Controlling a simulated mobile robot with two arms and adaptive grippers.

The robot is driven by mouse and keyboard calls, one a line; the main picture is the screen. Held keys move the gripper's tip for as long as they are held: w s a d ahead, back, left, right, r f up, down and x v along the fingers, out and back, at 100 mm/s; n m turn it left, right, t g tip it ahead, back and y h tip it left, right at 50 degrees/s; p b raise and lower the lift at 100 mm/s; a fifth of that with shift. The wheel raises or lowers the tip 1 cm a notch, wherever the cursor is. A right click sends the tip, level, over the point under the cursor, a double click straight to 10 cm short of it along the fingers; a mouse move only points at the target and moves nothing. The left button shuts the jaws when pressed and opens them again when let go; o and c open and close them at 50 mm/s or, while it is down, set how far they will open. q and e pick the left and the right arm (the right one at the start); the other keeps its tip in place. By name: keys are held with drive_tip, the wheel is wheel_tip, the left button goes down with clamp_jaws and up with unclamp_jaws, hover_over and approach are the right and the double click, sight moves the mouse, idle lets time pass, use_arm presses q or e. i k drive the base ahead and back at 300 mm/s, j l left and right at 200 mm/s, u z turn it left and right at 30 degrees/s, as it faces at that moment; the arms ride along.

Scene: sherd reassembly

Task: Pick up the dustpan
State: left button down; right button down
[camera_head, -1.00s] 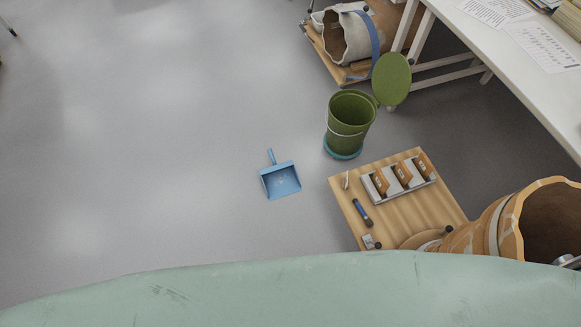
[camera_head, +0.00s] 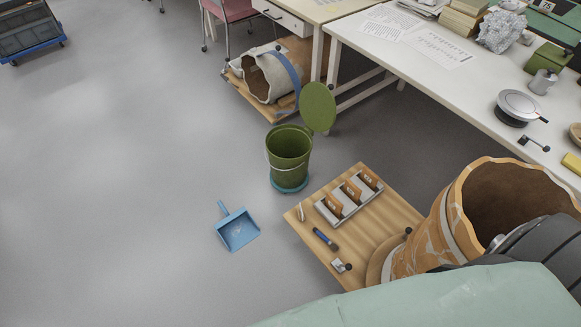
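The blue dustpan (camera_head: 238,232) lies on the grey floor, left of the wooden board and in front of the green bin. Its short handle points up and to the left in the picture, away from me. Some small pale bits seem to lie in its pan. Nothing touches the dustpan. Neither of my grippers can be made out in the head view.
A green bin (camera_head: 289,153) with its lid raised stands behind the dustpan. A wooden board (camera_head: 384,215) carries a rack of sherds and a large broken jar (camera_head: 428,232). A white table (camera_head: 455,85) runs along the right.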

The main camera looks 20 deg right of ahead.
sight(238, 228)
drive_tip(key=z, duration=0.5)
drive_tip(key=i+j+z, duration=0.1)
drive_tip(key=j+z, duration=1.65)
drive_tip(key=k+l, duration=0.05)
drive_tip(key=l, duration=0.05)
